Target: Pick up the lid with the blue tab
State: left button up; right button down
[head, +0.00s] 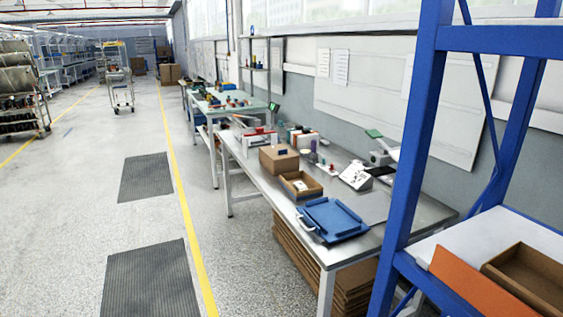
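I cannot make out a lid with a blue tab in the head view. A steel workbench (255,184) runs along the wall right of centre. A flat blue tray-like thing (333,219) lies on its near end, with a pale handle at its left side. An open cardboard box (300,187) stands behind it, and a closed-looking cardboard box (278,159) stands farther back. A white device with a slanted face (356,176) stands to the right of the boxes. Small items farther along the bench are too small to tell. Neither of my grippers shows.
A blue shelf rack (416,130) stands close on the right, with an open brown box (530,277) on its shelf. Flat cardboard (325,270) is stacked under the bench. Dark floor mats (150,285) lie left of a yellow line (186,215).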

aim_at(277, 160)
jog(key=z, duration=0.4)
jog(key=i+j+z, duration=0.6)
jog(key=j, duration=0.15)
jog(key=i+j+z, duration=0.15)
jog(key=j+z, duration=0.15)
jog(key=j, duration=0.1)
